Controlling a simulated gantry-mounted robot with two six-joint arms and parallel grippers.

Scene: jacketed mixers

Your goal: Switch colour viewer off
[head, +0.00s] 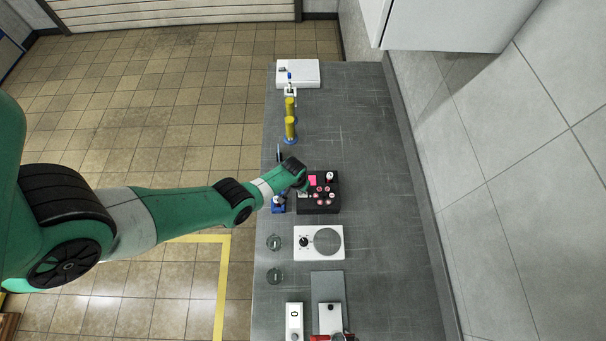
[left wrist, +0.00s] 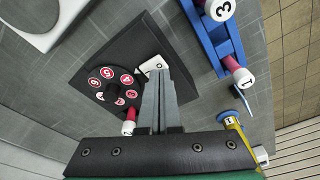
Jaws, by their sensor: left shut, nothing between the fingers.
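The colour viewer appears to be the black box (head: 330,208) on the grey bench, with a pink patch and several red-and-white discs on top. In the left wrist view the black box (left wrist: 120,50) carries a round dial of numbered discs (left wrist: 115,88) and a white switch plate (left wrist: 153,64) marked with a ring. My left gripper (left wrist: 158,75) is shut and empty, its fingertips at the plate's near edge and partly hiding it. I cannot tell whether they touch it. In the head view my left gripper (head: 303,187) is over the box's left side. My right gripper is not in view.
A blue rack (left wrist: 218,40) with white-capped vials stands close beside the box. A white stirrer-like unit (head: 305,255), two clear round dishes (head: 274,242) and other devices lie nearer. The right strip of the bench (head: 380,180) is clear.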

